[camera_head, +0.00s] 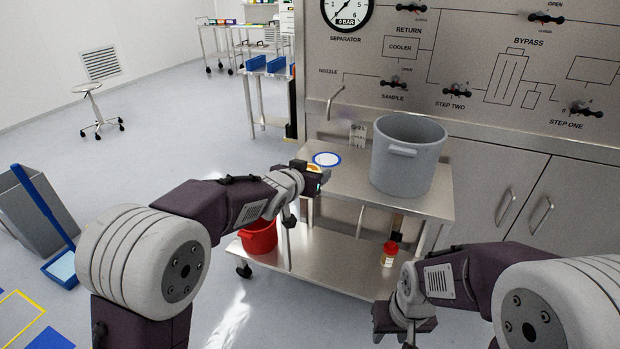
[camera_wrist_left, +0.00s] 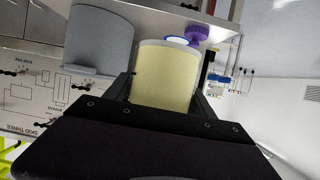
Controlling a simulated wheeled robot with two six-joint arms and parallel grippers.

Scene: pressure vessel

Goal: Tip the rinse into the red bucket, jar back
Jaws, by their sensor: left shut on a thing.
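My left gripper (camera_head: 318,180) is above the left end of the steel cart, higher than the red bucket (camera_head: 260,236). The wrist view shows it shut on a jar (camera_wrist_left: 165,75) with pale yellow contents and a whitish band at one end. In the head view the gripper mostly hides the jar. The red bucket is at the left end of the cart's lower shelf, partly behind my left arm. A white disc with a blue rim (camera_head: 327,159) lies on the cart top, just beyond the left gripper. My right gripper (camera_head: 394,338) is low at the front, open and empty.
A large grey pot (camera_head: 405,160) stands on the cart top (camera_head: 350,185), and a clear beaker (camera_head: 357,135) is behind, near the nozzle. A red-lidded bottle (camera_head: 389,254) stands on the lower shelf. A purple object (camera_wrist_left: 197,33) shows beyond the jar. A grey bin (camera_head: 35,210) is far left.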

